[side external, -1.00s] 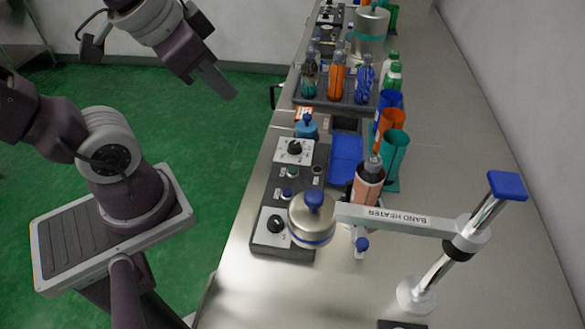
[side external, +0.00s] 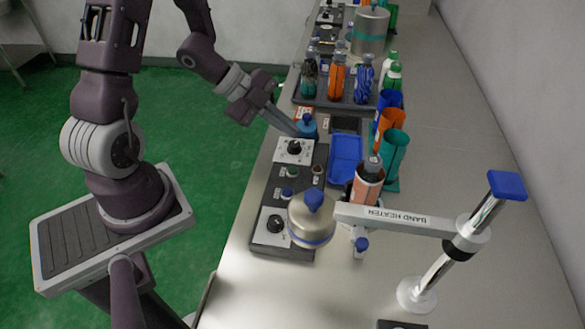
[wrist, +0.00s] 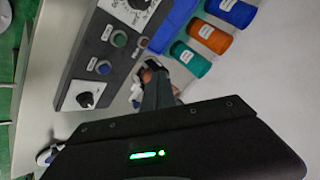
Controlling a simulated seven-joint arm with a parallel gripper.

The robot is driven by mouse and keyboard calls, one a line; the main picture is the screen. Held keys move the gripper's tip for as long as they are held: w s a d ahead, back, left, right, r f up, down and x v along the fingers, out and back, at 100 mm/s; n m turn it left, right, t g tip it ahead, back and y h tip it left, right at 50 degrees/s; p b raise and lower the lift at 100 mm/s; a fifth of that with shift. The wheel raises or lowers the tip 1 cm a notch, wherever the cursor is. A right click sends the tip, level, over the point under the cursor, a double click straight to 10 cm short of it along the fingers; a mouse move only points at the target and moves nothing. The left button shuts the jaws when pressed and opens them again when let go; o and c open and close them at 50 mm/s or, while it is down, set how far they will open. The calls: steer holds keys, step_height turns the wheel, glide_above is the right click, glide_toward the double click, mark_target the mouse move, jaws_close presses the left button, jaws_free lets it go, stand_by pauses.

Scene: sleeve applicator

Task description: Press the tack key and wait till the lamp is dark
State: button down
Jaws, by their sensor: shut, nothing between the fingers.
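The dark control panel (side external: 262,228) on the bench has a white-plated knob at each end. Between them are a green key (side external: 292,172) and a blue key (side external: 287,193); both also show in the wrist view, green (wrist: 119,39) and blue (wrist: 103,67). Their labels are too small to read, so I cannot tell which is the tack key. A small dark reddish round part (side external: 317,169), perhaps the lamp, sits beside the green key and looks unlit. My gripper (side external: 296,132) is shut and empty, above the panel's far end, apart from the keys.
A band heater arm (side external: 400,219) with a metal dome (side external: 311,228) overhangs the panel's near right. A bottle with an orange-brown sleeve (side external: 367,182), a blue tray (side external: 346,158) and coloured cups (side external: 394,150) stand right. A blue-topped item (side external: 306,126) is close to my gripper.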

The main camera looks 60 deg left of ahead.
mark_target(288, 169)
steer(key=shift+f, duration=4.45)
steer(key=shift+f, duration=0.1)
steer(key=shift+f, duration=0.3)
steer(key=shift+f, duration=0.4)
steer(key=shift+r, duration=0.85)
steer(key=shift+r, duration=2.5)
